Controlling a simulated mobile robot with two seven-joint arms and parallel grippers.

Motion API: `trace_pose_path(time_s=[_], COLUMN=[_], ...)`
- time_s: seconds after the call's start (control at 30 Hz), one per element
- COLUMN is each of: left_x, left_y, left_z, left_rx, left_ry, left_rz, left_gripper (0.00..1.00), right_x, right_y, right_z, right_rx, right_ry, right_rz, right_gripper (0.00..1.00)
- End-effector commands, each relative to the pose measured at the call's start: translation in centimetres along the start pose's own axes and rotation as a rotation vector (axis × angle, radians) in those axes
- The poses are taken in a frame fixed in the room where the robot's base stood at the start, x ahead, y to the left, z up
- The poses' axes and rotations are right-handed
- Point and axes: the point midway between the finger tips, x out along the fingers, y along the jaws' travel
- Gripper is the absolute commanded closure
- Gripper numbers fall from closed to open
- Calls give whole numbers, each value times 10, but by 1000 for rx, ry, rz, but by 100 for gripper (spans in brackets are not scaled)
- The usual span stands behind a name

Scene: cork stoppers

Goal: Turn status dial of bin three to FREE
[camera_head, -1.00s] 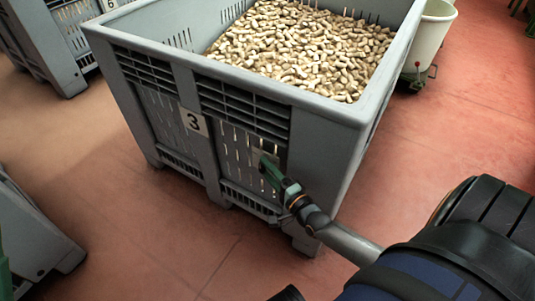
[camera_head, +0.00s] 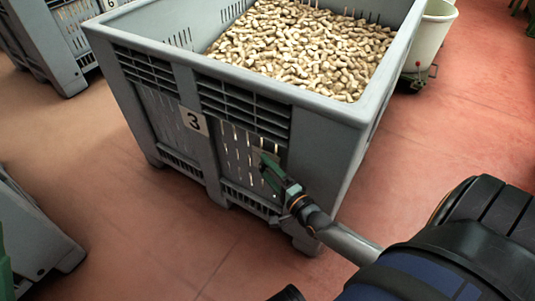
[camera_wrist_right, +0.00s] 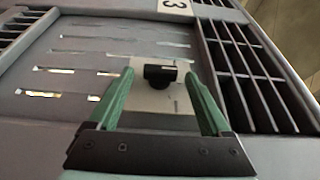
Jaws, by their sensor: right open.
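Bin three is a grey slatted crate (camera_head: 345,150) full of corks, with a white number 3 plate (camera_head: 194,121) on its front. The plate also shows in the right wrist view (camera_wrist_right: 177,7), partly cut off. The status dial is a small black knob (camera_wrist_right: 160,75) on a pale plate (camera_wrist_right: 160,101) fixed to the slatted wall. My right gripper (camera_wrist_right: 160,82) is open, with a green finger on each side of the dial; I cannot tell if either touches it. In the head view the right gripper (camera_head: 267,165) is at the bin's front and largely hides the dial. The dial's lettering is unreadable.
The corks (camera_head: 300,45) fill the bin near its rim. Another crate marked 6 (camera_head: 42,45) stands at the back left, and a grey crate (camera_head: 35,235) at the lower left. A pale bucket (camera_head: 432,35) stands behind right. Red floor (camera_head: 150,230) is clear in front.

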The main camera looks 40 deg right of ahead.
Motion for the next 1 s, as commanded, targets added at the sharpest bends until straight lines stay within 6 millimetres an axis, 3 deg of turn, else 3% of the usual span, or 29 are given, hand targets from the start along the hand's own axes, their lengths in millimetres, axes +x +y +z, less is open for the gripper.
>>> trace_pose_path(time_s=[0.6,1.0], left_x=[21,20], left_y=[-12,-13], left_z=[-22,-22], left_rx=[52,58], left_ry=[13,8], left_rz=[-5,-5], left_gripper=[100,100], right_x=[-111,-122], right_y=[-1,0], right_z=[0,0], right_rx=[-1,-1], right_ry=[-1,-1], right_rz=[3,0], right_gripper=[18,18])
